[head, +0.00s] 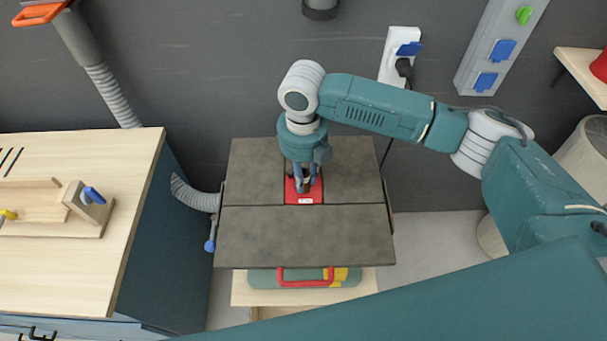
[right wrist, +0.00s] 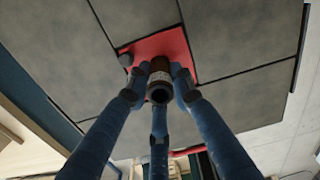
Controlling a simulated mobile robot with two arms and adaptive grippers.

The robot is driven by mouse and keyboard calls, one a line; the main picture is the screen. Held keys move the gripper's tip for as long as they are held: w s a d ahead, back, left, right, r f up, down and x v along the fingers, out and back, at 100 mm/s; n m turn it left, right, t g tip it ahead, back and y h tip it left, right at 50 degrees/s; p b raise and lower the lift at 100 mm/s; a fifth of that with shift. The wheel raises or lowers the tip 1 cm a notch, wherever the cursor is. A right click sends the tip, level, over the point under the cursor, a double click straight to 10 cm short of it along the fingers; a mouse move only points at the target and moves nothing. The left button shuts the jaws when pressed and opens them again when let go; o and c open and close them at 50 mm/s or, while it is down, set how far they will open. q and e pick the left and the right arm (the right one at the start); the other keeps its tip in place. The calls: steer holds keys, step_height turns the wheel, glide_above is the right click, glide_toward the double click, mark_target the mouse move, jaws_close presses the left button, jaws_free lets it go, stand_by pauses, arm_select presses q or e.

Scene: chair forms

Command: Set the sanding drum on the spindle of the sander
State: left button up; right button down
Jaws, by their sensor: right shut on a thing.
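The sander's grey table (head: 305,237) stands in the middle of the head view, with a red insert (head: 304,198) in its top. My right gripper (head: 303,188) points down over the insert. In the right wrist view, its blue fingers are shut around the brown sanding drum (right wrist: 160,78), whose dark open end faces the camera. The red insert (right wrist: 178,48) shows behind the drum. A small dark grey round piece (right wrist: 126,60) shows at the insert's left edge. The spindle cannot be made out, nor whether the drum is around it. My left gripper is not in view.
A wooden workbench (head: 75,255) with a wooden fixture (head: 85,210) stands at left. A grey hose (head: 195,197) meets the sander's left side. The grey tabletop around the insert is clear.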

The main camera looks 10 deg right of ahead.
steer(key=shift+f, duration=0.4)
steer(key=c, duration=1.4)
jaws_free()
steer(key=shift+c, duration=0.2)
step_height(320, 180, up, 12)
